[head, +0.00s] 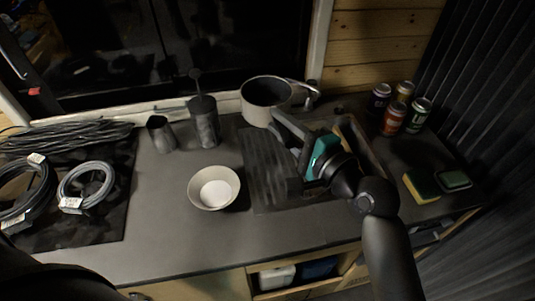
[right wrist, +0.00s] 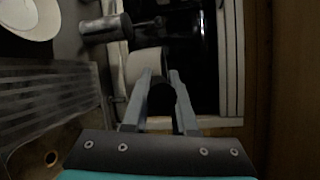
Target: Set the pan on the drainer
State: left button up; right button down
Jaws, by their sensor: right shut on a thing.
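The pan (head: 257,108) is a pale saucepan with a dark inside, standing upright at the back of the counter by the window. Its handle points right. It also shows in the right wrist view (right wrist: 143,66), just beyond my fingertips. My right gripper (head: 287,126) is shut on the pan, at its near side; the exact contact is dark and partly hidden. Its fingers also show in the right wrist view (right wrist: 163,78). The drainer (head: 262,172) is a grey ribbed board in front of the pan, left of the sink; it also shows in the right wrist view (right wrist: 45,98). My left gripper is out of view.
A white bowl (head: 214,188) stands left of the drainer. A metal cup (head: 161,135) and a dark canister (head: 205,125) stand behind it. Several cans (head: 391,119) and a sponge (head: 421,186) are at right. Cable coils (head: 86,184) lie on a dark mat at left.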

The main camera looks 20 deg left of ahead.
jog(key=shift+w+r, duration=0.25)
jog(key=shift+r, duration=0.05)
jog(key=shift+d+f+b, duration=0.1)
jog(key=shift+f+b, duration=4.85)
jog(key=shift+f, duration=4.8)
jog(key=shift+f, duration=0.2)
jog(key=c, duration=0.7)
grip_release()
